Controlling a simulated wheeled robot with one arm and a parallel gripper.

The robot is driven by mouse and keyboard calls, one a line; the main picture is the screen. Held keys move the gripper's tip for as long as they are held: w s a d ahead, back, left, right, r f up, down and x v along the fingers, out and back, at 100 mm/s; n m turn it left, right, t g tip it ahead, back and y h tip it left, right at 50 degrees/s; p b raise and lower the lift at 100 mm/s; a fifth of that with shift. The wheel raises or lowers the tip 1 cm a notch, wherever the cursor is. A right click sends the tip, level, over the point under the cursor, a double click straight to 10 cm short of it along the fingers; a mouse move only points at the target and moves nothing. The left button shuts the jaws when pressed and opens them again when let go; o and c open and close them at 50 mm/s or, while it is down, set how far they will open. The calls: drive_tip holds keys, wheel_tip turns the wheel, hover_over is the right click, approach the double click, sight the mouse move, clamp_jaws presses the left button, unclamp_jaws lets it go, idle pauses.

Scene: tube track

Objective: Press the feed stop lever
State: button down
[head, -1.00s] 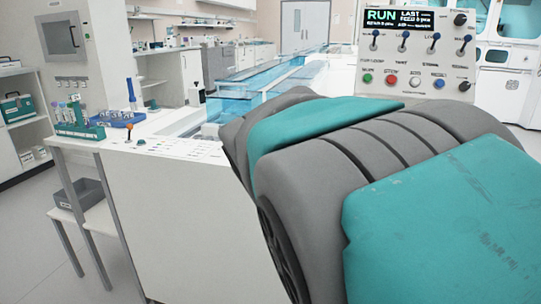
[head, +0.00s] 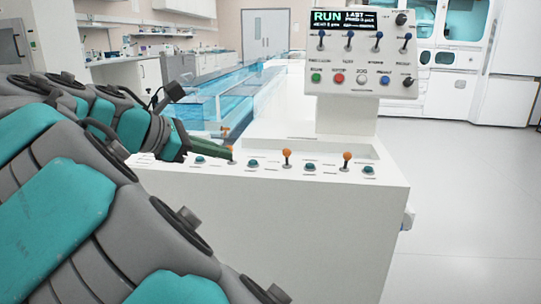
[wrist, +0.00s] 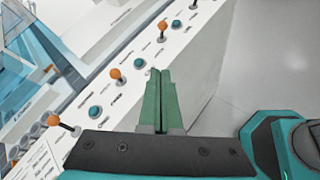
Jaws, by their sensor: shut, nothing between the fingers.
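Levers with orange knobs stand in a row along the white console top, alternating with teal buttons; their labels are too small to read, so I cannot tell which is the feed stop lever. In the head view one orange-knobbed lever (head: 287,153) and another orange-knobbed lever (head: 347,156) stand upright right of my gripper (head: 229,155). In the wrist view my gripper (wrist: 160,72) is shut and empty, its green fingers together over the console's front edge. An orange-knobbed lever (wrist: 115,74) is left of the fingertips, with a teal button (wrist: 140,64) between.
A control panel (head: 358,48) with a RUN display, toggles and coloured buttons stands behind the console (head: 270,215). Blue transparent tracks (head: 235,85) run behind it to the left. The floor (head: 465,200) right of the console is clear.

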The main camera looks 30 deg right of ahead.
approach(287, 158)
drive_tip(key=f, duration=0.1)
drive_tip(key=w+d+f, duration=0.1)
drive_tip(key=d+f+b, duration=0.1)
drive_tip(key=shift+w+d, duration=0.25)
drive_tip(key=shift+w, duration=0.05)
drive_tip(key=shift+d+r, duration=0.2)
drive_tip(key=shift+d, duration=0.55)
drive_tip(key=shift+w+a+r+p, duration=0.1)
drive_tip(key=shift+r+p, duration=0.05)
drive_tip(key=shift+p, duration=0.15)
